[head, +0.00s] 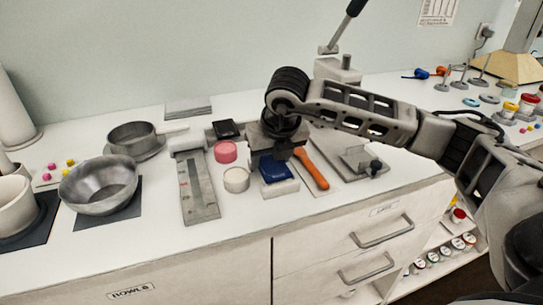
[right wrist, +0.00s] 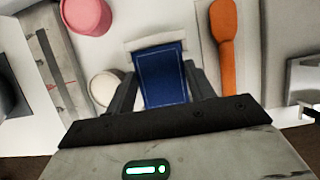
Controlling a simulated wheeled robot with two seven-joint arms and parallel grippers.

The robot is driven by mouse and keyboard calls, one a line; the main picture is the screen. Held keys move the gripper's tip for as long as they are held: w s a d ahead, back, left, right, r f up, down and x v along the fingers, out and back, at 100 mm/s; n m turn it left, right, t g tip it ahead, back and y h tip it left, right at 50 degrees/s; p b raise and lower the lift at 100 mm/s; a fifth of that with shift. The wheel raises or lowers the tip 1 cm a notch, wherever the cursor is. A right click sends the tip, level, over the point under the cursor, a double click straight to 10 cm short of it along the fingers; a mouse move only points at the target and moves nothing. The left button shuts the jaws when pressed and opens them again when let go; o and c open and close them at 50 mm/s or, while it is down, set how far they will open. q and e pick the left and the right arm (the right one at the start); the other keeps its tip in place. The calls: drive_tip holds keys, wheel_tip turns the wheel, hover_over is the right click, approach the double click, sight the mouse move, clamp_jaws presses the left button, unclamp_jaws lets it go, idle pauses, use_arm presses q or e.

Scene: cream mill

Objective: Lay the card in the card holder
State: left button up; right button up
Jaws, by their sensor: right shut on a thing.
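My right gripper (head: 276,158) is shut on a dark blue card (head: 276,173) and points down over the counter. In the right wrist view the card (right wrist: 163,78) sits between the two fingers, with its far edge by a pale, narrow holder (right wrist: 158,40). In the head view the card holder (head: 281,188) is a white block under and in front of the card. The card looks tilted and overlaps the holder; I cannot tell whether they touch. My left gripper is not in view.
An orange spatula (head: 311,168) lies close to the right of the holder. A white round tub (head: 236,180), a pink one (head: 225,152) and a grey scale plate (head: 197,187) stand to the left. A metal bowl (head: 98,186) is farther left. The counter's front strip is clear.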

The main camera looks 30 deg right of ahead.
drive_tip(key=shift+f+b, duration=0.3)
drive_tip(key=shift+b, duration=0.2)
idle(0.3)
drive_tip(key=o, duration=1)
drive_tip(key=shift+o, duration=0.2)
drive_tip(key=v, duration=1.6)
drive_tip(key=shift+s+f, duration=0.1)
drive_tip(key=shift+s, duration=0.1)
